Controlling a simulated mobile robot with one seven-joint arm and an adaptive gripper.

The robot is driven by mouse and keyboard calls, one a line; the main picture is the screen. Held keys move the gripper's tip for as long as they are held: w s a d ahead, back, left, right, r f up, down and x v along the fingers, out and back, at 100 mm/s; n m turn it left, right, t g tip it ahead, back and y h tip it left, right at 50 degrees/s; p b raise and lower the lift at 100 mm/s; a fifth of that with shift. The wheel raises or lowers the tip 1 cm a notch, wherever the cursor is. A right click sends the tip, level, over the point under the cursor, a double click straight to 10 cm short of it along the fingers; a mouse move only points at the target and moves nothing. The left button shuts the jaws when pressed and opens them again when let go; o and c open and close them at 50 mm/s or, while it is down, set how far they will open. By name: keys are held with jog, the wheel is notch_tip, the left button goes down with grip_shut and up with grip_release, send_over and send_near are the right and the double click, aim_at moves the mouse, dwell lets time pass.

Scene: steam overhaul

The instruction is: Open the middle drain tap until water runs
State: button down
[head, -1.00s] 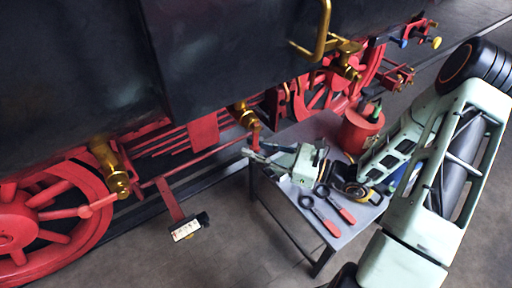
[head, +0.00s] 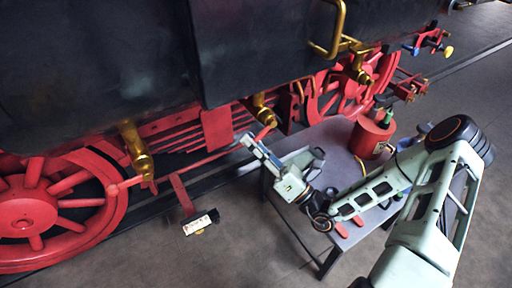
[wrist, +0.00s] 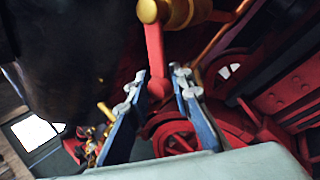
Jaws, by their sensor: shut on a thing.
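The middle drain tap (head: 261,107) is a brass fitting low on the locomotive's side, with a red lever. In the wrist view the brass tap body (wrist: 168,12) is at the top, and its red lever (wrist: 155,48) comes down between my blue fingers. My gripper (head: 249,140) is beside the tap, reaching from the right; in the wrist view its tips (wrist: 160,84) are on both sides of the lever's lower end, shut on it. The lever's end is partly hidden. I see no water.
Other brass taps are at the left (head: 137,150) and right (head: 357,68). A grey bench (head: 335,245) with tools and a red can (head: 371,137) stands below my arm. A red wheel (head: 40,205) is at the left.

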jog(key=m+t, duration=0.1)
jog(key=m, duration=0.1)
jog(key=r+m+t+h+p, duration=0.1)
jog(key=m, duration=0.1)
jog(key=a+r+m+t+h+p, duration=0.1)
jog(key=m, duration=0.1)
jog(key=shift+s+r+t, duration=0.25)
jog(key=shift+s+t, duration=0.1)
jog(key=shift+t, duration=0.05)
jog(key=shift+a+r+m+t+h+p, duration=0.1)
jog(key=shift+r+m+t+h+p, duration=0.35)
jog(key=shift+m, duration=0.6)
jog(key=shift+d+r+m+t+h+p, duration=0.1)
jog(key=shift+r+m+t+h+p, duration=0.15)
jog(key=shift+m+t+h, duration=0.6)
jog(key=shift+a+r+m+t+h+p, duration=0.1)
jog(key=shift+r+m+t+h+p, duration=0.25)
jog(key=shift+m, duration=0.85)
jog(key=shift+r, duration=0.1)
jog(key=c, duration=1.7)
grip_release()
jog(key=shift+s+f, duration=0.25)
jog(key=shift+f, duration=0.1)
jog(key=v, duration=1.1)
jog(key=shift+s, duration=0.15)
